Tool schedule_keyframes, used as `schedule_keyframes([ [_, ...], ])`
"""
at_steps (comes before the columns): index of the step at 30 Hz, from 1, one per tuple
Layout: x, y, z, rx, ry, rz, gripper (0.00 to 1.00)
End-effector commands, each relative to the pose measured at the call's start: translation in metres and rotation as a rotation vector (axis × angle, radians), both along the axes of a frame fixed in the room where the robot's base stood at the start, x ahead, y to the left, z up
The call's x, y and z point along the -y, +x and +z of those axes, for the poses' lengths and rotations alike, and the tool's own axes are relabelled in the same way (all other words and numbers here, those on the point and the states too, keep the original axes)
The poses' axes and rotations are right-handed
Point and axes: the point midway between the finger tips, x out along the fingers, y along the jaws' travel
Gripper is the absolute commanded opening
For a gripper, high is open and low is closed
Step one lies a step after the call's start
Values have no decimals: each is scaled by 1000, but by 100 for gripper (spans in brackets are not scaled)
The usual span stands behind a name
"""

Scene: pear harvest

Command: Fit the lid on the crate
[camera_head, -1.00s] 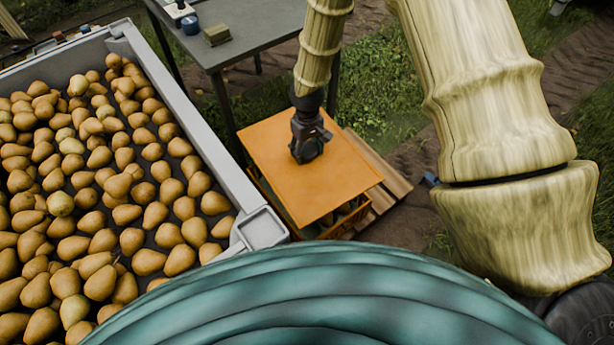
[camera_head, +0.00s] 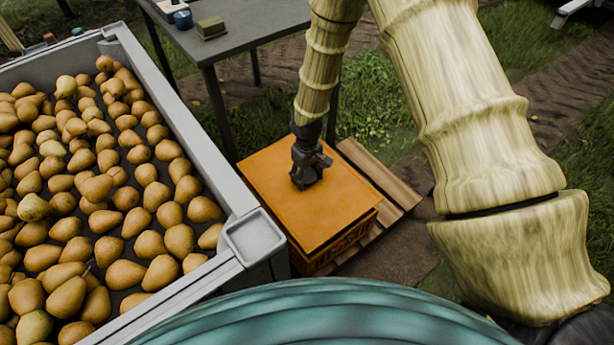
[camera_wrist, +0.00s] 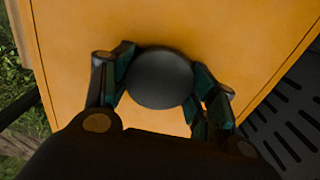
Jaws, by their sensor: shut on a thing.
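The lid (camera_head: 338,205) is a flat orange panel lying over the orange crate (camera_head: 345,245), whose slotted side shows below the lid's front right edge. The lid looks roughly lined up with the crate, but I cannot tell whether it is fully seated. My gripper (camera_head: 305,180) points down at the middle of the lid. In the wrist view my gripper's fingers (camera_wrist: 160,85) are shut around a round dark knob (camera_wrist: 160,78) on the lid (camera_wrist: 220,35). The crate's contents are hidden under the lid.
A large grey bin (camera_head: 190,125) full of pears (camera_head: 150,245) stands close on the left of the crate. A wooden pallet (camera_head: 380,180) lies under and beside the crate. A grey table (camera_head: 245,45) stands behind. Grass and bare soil lie to the right.

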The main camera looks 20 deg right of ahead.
Motion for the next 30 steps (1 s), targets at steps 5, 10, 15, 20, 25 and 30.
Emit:
schedule_keyframes([
  [5,0,0,-15,0,0,0,25],
  [10,0,0,-31,0,0,-1,25],
  [15,0,0,-45,1,0,-1,25],
  [20,0,0,-52,1,0,0,25],
  [25,0,0,-53,1,0,0,25],
  [30,0,0,-53,1,0,0,25],
])
